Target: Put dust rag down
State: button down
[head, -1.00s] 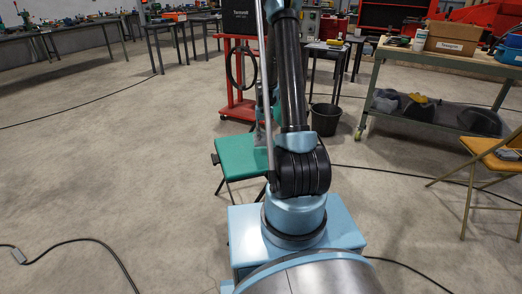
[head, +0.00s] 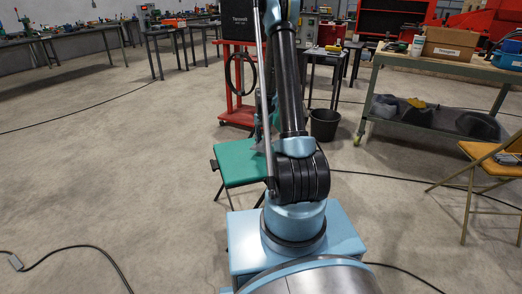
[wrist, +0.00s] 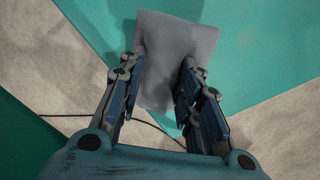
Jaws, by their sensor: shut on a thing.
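The dust rag (wrist: 178,50) is a grey cloth in the wrist view. My gripper (wrist: 160,82) is shut on it, with a finger on each side of the cloth. The rag is over a green surface (wrist: 265,40), which looks like the top of the green stool (head: 238,163) in the head view. I cannot tell whether the rag touches it. In the head view my arm hides the gripper and the rag.
A red cart (head: 238,90) and a black bucket (head: 324,124) stand behind the stool. A workbench (head: 445,64) with a cardboard box (head: 450,43) and a yellow folding chair (head: 490,160) are at the right. Cables lie on the floor; the left floor is open.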

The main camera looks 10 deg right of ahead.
jog(key=shift+f, duration=2.25)
jog(key=c, duration=1.2)
grip_release()
jog(key=shift+o, duration=0.2)
